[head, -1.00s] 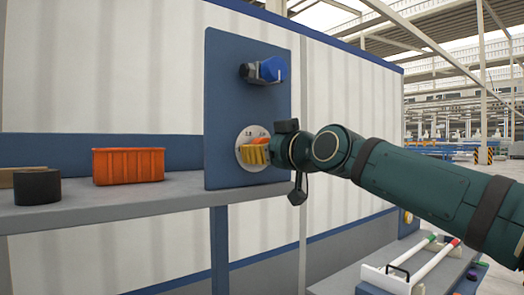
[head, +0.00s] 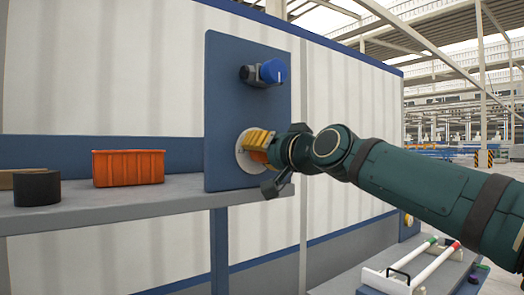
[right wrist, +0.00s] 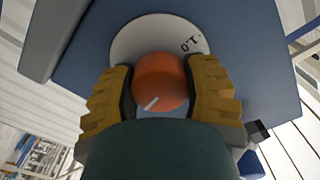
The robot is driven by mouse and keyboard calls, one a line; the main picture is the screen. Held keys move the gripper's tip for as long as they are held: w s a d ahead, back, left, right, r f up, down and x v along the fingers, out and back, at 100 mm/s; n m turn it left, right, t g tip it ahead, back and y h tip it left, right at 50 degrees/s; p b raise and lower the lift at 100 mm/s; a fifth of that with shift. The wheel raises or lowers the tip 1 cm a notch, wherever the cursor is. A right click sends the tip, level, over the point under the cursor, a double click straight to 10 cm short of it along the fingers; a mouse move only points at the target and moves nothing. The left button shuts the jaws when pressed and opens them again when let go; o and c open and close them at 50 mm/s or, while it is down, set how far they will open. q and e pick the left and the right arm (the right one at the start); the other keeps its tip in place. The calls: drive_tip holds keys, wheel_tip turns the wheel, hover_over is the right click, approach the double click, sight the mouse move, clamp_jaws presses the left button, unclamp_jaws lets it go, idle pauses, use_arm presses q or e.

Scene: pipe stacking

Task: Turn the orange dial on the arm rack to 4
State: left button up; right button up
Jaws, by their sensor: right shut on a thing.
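The orange dial (right wrist: 160,82) sits on a white round plate (right wrist: 128,43) on the blue upright panel (head: 222,120). In the right wrist view a pale pointer mark shows on the dial's lower left edge, and printing shows on the plate's upper right; most of the scale is hidden. My right gripper (right wrist: 160,90) has its yellow ridged fingers shut on the dial from both sides. In the head view the right gripper (head: 257,145) covers most of the dial. My left gripper is not in view.
A blue knob (head: 272,71) is mounted above the dial on the same panel. An orange crate (head: 128,168) and a dark cylinder (head: 37,188) stand on the grey shelf (head: 120,208) to the left. A low rack with pipes (head: 420,265) stands at lower right.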

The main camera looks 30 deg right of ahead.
drive_tip(key=shift+f+m, duration=0.15)
drive_tip(key=shift+m, duration=0.75)
drive_tip(key=o, duration=1.2)
drive_tip(key=s, duration=1.2)
drive_tip(key=shift+d, duration=0.45)
